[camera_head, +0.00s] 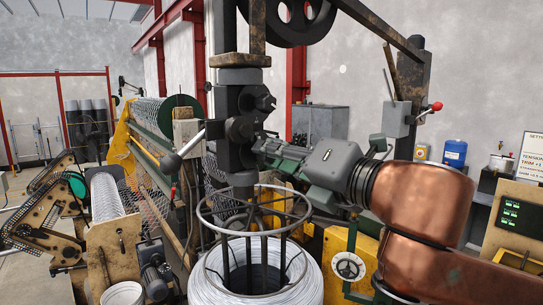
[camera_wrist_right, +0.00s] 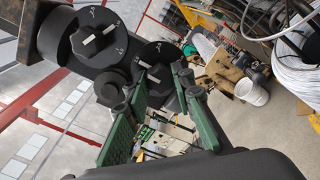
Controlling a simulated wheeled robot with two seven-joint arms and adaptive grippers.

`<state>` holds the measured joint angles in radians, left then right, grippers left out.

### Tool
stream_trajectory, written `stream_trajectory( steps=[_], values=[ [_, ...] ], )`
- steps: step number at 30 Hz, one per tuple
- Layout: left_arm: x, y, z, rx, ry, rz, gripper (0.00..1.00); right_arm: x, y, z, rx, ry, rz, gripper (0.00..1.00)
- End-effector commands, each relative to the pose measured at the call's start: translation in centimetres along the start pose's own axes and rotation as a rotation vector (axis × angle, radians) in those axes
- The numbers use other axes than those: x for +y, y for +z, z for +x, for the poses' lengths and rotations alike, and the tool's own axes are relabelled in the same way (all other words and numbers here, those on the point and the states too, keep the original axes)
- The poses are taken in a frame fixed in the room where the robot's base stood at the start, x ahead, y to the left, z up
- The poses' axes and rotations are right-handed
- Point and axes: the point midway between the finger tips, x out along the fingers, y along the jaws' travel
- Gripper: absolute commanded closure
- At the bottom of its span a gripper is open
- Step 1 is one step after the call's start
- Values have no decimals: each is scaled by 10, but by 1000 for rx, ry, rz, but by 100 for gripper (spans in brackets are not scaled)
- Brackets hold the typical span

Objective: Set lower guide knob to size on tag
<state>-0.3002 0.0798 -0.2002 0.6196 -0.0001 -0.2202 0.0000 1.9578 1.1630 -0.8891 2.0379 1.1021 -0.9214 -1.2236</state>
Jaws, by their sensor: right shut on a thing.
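The lower guide knob (camera_wrist_right: 158,68) is a round black knob with a white pointer bar and small marks around it. The upper guide knob (camera_wrist_right: 98,37) is a similar black knob, up and to the left in the wrist view. In the head view the upper knob (camera_head: 265,102) sticks out of the dark guide head. My right gripper (camera_wrist_right: 160,74) has its green fingers on either side of the lower knob, shut on it. In the head view the right gripper (camera_head: 258,145) reaches the guide head from the right. No size tag can be read. My left gripper is not in view.
A wire coil (camera_head: 306,280) with a ring cage (camera_head: 254,212) stands below the guide head. A mesh roll machine (camera_head: 165,118) is at left. A partly cut-off sign (camera_head: 534,156) and a panel with green displays (camera_head: 520,216) stand at right.

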Motion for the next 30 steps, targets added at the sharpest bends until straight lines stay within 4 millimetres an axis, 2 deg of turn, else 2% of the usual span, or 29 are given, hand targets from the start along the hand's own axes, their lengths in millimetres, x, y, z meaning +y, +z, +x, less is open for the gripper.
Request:
stream_trajectory(
  steps=[11, 30],
  values=[
    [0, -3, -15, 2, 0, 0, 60, 2, 1, 0, 10, -6, 195, 100],
    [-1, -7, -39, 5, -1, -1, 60, 2, 1, 0, 33, -30, 798, 100]
  ],
)
